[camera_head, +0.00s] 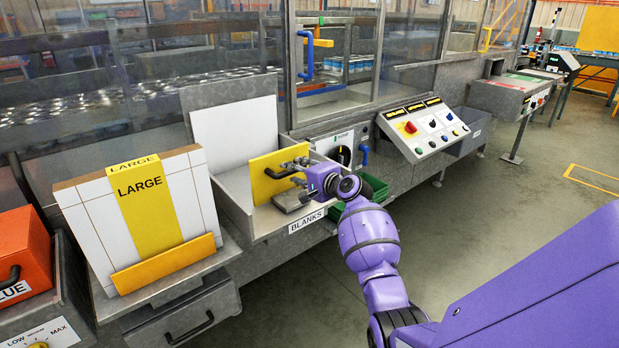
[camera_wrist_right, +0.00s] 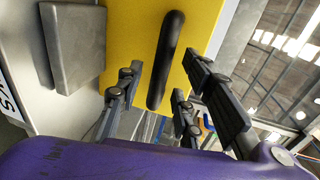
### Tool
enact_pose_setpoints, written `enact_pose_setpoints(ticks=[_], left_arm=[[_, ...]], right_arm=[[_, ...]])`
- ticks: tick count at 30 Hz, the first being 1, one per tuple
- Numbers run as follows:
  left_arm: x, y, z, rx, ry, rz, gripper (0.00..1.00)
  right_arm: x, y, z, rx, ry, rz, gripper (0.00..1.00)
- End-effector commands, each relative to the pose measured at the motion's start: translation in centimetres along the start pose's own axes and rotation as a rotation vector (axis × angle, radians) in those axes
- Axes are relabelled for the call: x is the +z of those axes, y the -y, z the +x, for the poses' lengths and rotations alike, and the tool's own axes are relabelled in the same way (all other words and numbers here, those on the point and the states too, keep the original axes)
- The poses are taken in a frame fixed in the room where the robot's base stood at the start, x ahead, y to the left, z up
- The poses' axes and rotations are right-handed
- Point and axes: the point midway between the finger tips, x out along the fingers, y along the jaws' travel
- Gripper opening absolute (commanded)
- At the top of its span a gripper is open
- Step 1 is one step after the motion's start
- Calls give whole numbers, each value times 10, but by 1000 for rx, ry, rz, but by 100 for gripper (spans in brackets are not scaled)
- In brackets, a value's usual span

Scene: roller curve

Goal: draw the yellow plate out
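The yellow plate (camera_head: 263,186) stands upright across the front of the BLANKS bay, with a black bar handle (camera_wrist_right: 166,62) on its face. My right gripper (camera_head: 298,169) is right in front of the plate. In the right wrist view the plate (camera_wrist_right: 125,20) fills the upper middle. The fingers of my right gripper (camera_wrist_right: 168,105) are spread, one pair on each side of the handle, with gaps showing between them and the bar. The handle is partly hidden by the gripper in the head view. My left gripper is out of view.
A white board (camera_head: 236,132) stands behind the plate. A grey metal block (camera_head: 291,199) lies in the bay, below the gripper; it also shows in the wrist view (camera_wrist_right: 75,42). A LARGE carton (camera_head: 90,222) stands left, a green bin (camera_head: 374,188) and button console (camera_head: 425,128) right. The floor in front is clear.

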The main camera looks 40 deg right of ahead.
Motion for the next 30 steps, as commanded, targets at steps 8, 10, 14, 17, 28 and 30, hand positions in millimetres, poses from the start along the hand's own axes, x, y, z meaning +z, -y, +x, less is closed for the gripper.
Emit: enact_pose_setpoints(ticks=[8,10,14,17,28,30], left_arm=[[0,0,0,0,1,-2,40],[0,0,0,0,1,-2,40],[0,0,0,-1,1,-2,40],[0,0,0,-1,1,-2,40],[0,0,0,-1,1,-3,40],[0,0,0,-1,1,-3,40]], right_arm=[[0,-2,-59,1,0,-2,34],[1,-1,-72,1,0,-2,34],[0,-1,-88,1,0,-1,34],[1,-1,-95,1,1,1,34],[1,0,-97,1,2,1,34],[1,0,-97,1,1,1,34]])
